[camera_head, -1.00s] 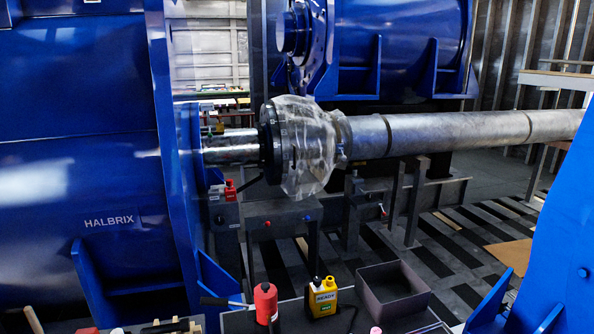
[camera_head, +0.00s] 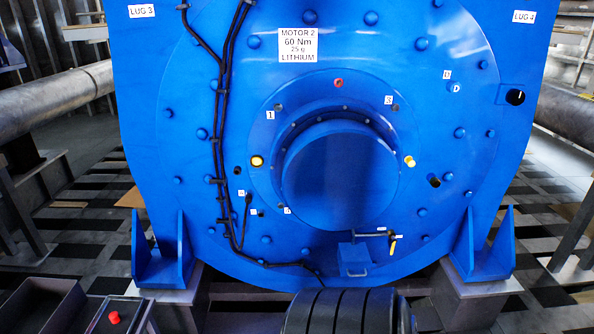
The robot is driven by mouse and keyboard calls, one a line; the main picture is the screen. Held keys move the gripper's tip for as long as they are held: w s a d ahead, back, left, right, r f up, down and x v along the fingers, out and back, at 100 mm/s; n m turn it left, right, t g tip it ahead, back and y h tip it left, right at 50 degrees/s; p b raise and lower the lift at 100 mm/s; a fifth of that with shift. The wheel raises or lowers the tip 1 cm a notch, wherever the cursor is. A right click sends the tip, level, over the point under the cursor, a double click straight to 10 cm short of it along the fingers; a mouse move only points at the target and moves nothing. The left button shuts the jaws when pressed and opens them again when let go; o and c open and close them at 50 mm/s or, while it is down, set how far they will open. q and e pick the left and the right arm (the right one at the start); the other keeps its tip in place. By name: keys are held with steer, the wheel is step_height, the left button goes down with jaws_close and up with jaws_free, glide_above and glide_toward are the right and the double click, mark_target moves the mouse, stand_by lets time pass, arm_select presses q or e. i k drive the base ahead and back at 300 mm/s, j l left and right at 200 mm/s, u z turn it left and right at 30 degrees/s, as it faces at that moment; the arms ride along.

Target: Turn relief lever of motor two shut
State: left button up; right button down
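Motor two (camera_head: 330,230) fills the middle of the head view. It is a large blue end face with a white plate (camera_head: 298,45) reading "MOTOR 2, 60 Nm, 25 g, LITHIUM". Low on its right side a short horizontal pipe (camera_head: 370,235) carries a small yellow handle (camera_head: 393,246) that points downward. This looks like the relief lever, but its small label is too small to read. Neither of my grippers is in view.
A small blue box (camera_head: 354,259) sits under the pipe. A black ribbed cylinder (camera_head: 340,312) stands in front of the motor. A grey tray (camera_head: 40,305) and a red button (camera_head: 114,317) are at the lower left. Black cables (camera_head: 222,130) run down the face.

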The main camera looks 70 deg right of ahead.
mark_target(394, 240)
steer(key=z, duration=3.1)
steer(key=i+l+u, duration=0.1)
steer(key=i+l, duration=0.8)
steer(key=i, duration=0.15)
